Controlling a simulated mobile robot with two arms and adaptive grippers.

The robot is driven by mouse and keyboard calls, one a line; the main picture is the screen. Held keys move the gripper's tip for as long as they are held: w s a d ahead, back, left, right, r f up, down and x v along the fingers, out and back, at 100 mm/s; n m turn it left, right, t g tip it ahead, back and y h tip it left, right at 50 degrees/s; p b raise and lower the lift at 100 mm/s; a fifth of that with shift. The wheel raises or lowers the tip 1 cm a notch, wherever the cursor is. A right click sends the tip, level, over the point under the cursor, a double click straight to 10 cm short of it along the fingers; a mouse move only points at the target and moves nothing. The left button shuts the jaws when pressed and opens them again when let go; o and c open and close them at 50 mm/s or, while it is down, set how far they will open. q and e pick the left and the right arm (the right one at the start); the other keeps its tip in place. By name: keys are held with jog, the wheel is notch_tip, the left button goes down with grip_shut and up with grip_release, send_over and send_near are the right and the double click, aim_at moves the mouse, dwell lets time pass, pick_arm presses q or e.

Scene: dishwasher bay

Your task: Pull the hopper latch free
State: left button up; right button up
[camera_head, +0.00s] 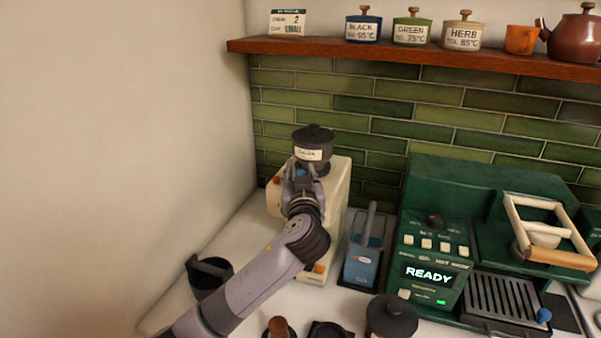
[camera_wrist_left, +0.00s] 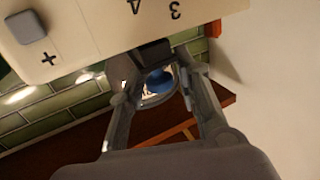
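A cream grinder (camera_head: 333,210) stands on the counter with a dark lidded hopper (camera_head: 313,138) on top, its label facing me. A small blue knob (camera_head: 301,173), which looks like the hopper latch, is just below the hopper. My left gripper (camera_head: 300,172) is at the grinder's front, right at this knob. In the left wrist view the blue knob (camera_wrist_left: 158,80) lies between the two spread fingers of my left gripper (camera_wrist_left: 160,88), with a visible gap on each side. The grinder's body (camera_wrist_left: 100,25) fills the upper part of that view. My right gripper is not in view.
A blue container (camera_head: 361,262) stands right of the grinder, then the green coffee machine (camera_head: 437,235) reading READY. A black pitcher (camera_head: 207,275) is at the left. A dark lidded pot (camera_head: 391,316) is in front. A wooden shelf (camera_head: 420,57) runs above.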

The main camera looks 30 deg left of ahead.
pick_arm(q)
grip_shut()
jog(key=shift+f, duration=0.1)
dwell(0.4)
